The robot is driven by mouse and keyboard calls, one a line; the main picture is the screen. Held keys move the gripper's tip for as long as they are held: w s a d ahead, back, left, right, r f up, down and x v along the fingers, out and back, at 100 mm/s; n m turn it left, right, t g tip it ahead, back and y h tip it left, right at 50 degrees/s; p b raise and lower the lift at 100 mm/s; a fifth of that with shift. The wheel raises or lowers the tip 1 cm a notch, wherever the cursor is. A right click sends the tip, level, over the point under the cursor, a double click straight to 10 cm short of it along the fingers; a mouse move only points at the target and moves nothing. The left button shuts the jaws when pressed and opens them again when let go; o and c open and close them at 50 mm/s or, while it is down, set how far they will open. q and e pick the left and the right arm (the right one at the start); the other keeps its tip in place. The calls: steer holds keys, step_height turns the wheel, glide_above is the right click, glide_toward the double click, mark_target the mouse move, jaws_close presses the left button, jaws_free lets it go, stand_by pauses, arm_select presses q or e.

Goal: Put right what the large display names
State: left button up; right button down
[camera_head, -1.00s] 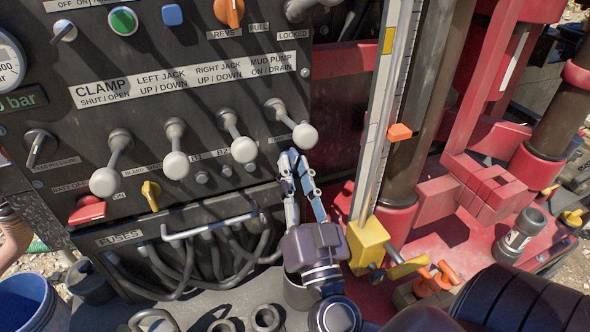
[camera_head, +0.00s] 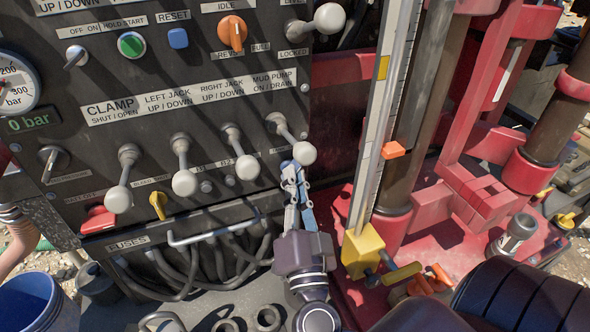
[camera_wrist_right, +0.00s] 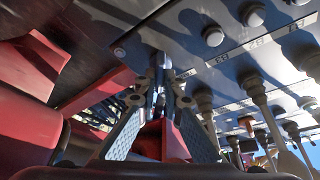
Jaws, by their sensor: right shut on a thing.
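My right gripper (camera_head: 292,170) comes up from below and is shut at the rightmost lever, the mud pump lever (camera_head: 284,129) marked ON / DRAIN. Its white knob (camera_head: 303,153) shows just above and right of my fingertips. In the right wrist view the fingers (camera_wrist_right: 160,95) close together under the panel; their exact contact is hard to make out. The clamp lever (camera_head: 118,199), left jack lever (camera_head: 185,182) and right jack lever (camera_head: 247,168) hang in a row to the left, with knobs down. No large display is in view. My left gripper is out of view.
A small readout (camera_head: 28,122) shows 0 bar under a round gauge (camera_head: 14,82). A red switch (camera_head: 98,220), a yellow key-like knob (camera_head: 158,205) and fuse cables (camera_head: 185,265) lie below the levers. A scale mast with a yellow foot (camera_head: 361,254) stands close right of my gripper.

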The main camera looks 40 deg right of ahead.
steer(key=shift+a+r+m+g+p, duration=0.1)
steer(key=shift+m+g+p, duration=0.65)
steer(key=shift+m+p, duration=1.1)
steer(key=shift+d+f+m+g+p, duration=0.1)
steer(key=shift+m+g+p, duration=0.6)
steer(key=shift+m+p, duration=1.2)
steer(key=shift+a+r+m+g+p, duration=0.1)
steer(key=shift+m+g+p, duration=0.65)
steer(key=shift+m+p, duration=1.1)
steer(key=shift+m+b, duration=0.35)
steer(key=shift+m, duration=0.05)
steer(key=c, duration=2.1)
jaws_free()
steer(key=v, duration=1.2)
steer(key=shift+a, duration=0.1)
